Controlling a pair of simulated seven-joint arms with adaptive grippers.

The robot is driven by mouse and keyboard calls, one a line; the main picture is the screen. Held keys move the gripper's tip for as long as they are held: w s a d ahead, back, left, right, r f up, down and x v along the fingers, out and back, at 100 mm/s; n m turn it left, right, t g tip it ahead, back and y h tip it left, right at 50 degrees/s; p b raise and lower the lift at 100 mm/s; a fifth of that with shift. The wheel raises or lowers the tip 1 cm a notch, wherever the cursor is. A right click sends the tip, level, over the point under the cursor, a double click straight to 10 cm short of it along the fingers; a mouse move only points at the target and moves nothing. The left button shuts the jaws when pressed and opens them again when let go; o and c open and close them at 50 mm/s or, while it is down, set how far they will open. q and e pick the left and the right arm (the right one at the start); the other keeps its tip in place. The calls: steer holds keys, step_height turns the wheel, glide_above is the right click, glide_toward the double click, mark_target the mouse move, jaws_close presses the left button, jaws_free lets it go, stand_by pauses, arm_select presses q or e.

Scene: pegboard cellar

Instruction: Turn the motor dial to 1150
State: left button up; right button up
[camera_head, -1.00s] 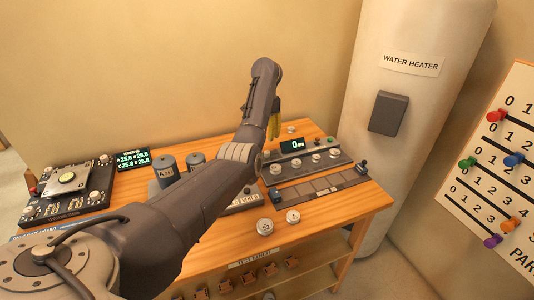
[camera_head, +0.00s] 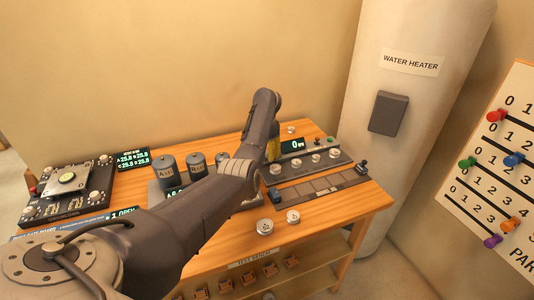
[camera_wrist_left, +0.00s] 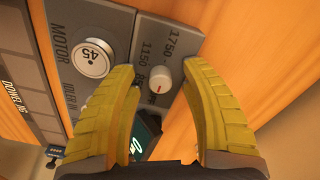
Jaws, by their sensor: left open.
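The motor dial (camera_wrist_left: 160,88) is a small white round knob with a red mark, on a grey panel (camera_wrist_left: 140,55) lettered 1750 and 1150 in the left wrist view. I cannot tell which number the mark points at. My left gripper (camera_wrist_left: 160,72) has yellow-green fingers, open on either side of the dial with a gap to each side. In the head view my left gripper (camera_head: 274,145) shows only as a bit of yellow beside my arm; the dial cannot be picked out there. My right gripper is not in view.
A white knob (camera_wrist_left: 91,58) marked 45 sits beside the MOTOR lettering. A display (camera_head: 292,145) reads 0. Several white knobs line the grey panel. Two loose white knobs (camera_head: 293,216) lie near the bench's front edge.

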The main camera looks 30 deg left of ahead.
arm_select(q)
steer(key=shift+c, duration=0.4)
jaws_close()
steer(key=m, duration=0.4)
steer(key=shift+d, duration=0.1)
steer(key=m, duration=0.5)
steer(key=shift+m, duration=0.3)
steer(key=m, duration=0.3)
steer(key=shift+m, duration=0.3)
steer(key=m, duration=0.3)
steer(key=shift+m, duration=0.3)
steer(key=m, duration=0.6)
steer(key=shift+m, duration=0.6)
